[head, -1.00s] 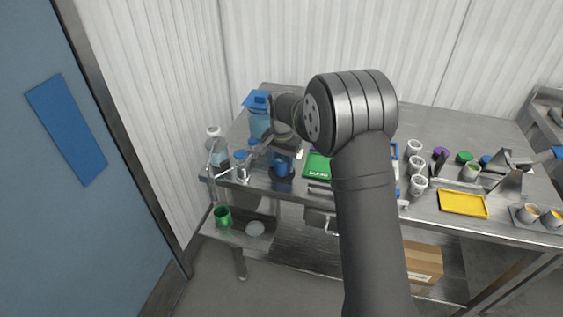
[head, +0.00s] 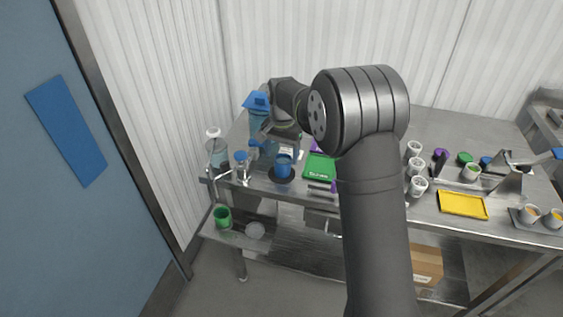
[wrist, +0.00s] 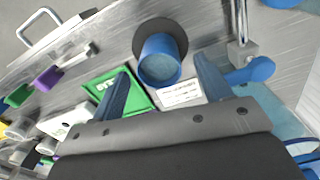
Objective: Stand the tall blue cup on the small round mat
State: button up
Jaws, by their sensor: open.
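The tall blue cup (head: 284,166) stands upright on the small round dark mat (head: 272,176) near the table's front edge. In the wrist view the cup (wrist: 160,62) shows its open mouth, and the mat (wrist: 174,29) shows around its base. My gripper (wrist: 163,68) is open, with its two blue fingers apart on either side of the cup in the picture and a gap to it. It looks drawn back from the cup and holds nothing. In the head view the fingers are hard to make out.
A green tray (head: 319,168) lies to the cup's right, with a white label card (wrist: 181,94) beside it in the wrist view. A yellow tray (head: 462,204) lies at right.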

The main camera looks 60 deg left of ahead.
aim_at(282, 160)
notch_tip(282, 160, up, 8)
jog(key=shift+f, duration=0.2)
jog(key=shift+f, duration=4.15)
